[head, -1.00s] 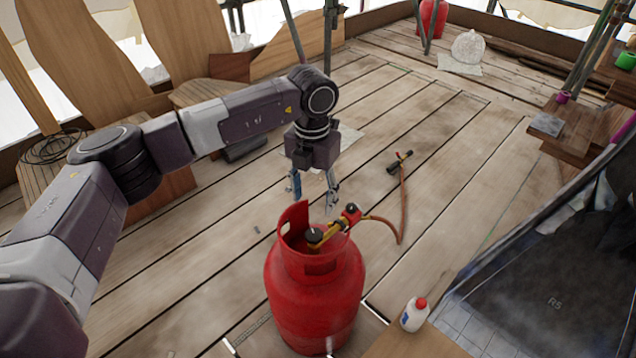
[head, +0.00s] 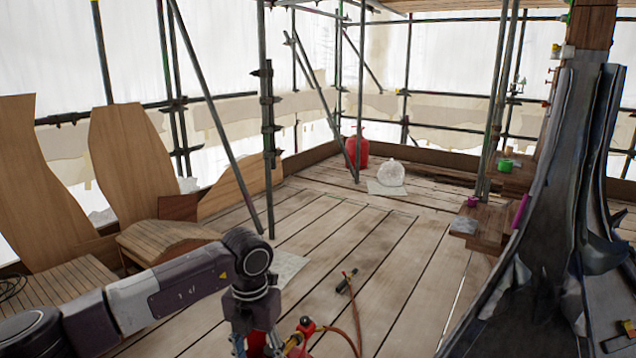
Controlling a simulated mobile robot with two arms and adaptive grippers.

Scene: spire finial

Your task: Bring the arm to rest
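My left arm comes in from the left, and its gripper (head: 256,344) points down at the bottom edge of the head view. Its fingers stand apart with no object seen between them, though the tips are cut off by the frame. The red gas cylinder (head: 275,351) shows only as a sliver behind and beside the fingers, with its red and brass regulator (head: 304,328) just right of the gripper. I cannot tell whether gripper and cylinder touch. My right arm and gripper are out of view.
An orange hose (head: 357,318) runs from the regulator to a torch (head: 346,281) on the planks. Scaffold poles (head: 268,150) stand behind my arm. A dark metal spire piece (head: 530,240) fills the right. Open planks (head: 400,250) lie in the middle.

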